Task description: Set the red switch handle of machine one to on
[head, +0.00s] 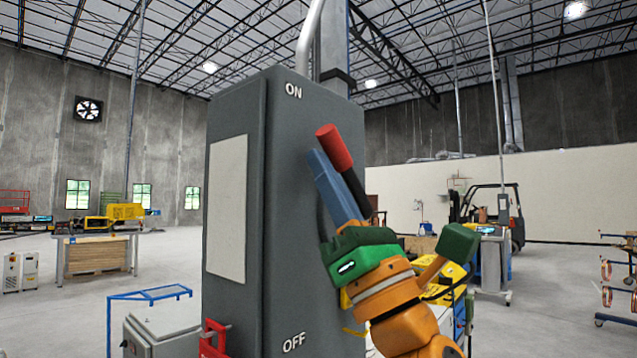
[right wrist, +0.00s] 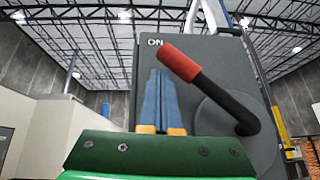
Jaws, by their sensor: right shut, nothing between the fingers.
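The switch handle, a black lever with a red grip (head: 335,147), is on the side of a tall grey box (head: 235,290) marked ON at the top and OFF at the bottom. The handle slants upward, its red end towards the ON label. It also shows in the right wrist view (right wrist: 180,62), rising from a round grey disc. My right gripper (head: 317,160) has its blue fingers together, pointing up beside the lever, with nothing between them. In the right wrist view the fingers (right wrist: 161,75) are left of the black lever. I cannot tell whether they touch it. My left gripper is out of view.
A red bracket-like handle (head: 212,340) is low at the box's left, above a smaller grey cabinet (head: 160,335). A blue frame (head: 150,293) stands further left. A workbench (head: 95,255) and a forklift (head: 495,210) are far behind. Floor at the left is open.

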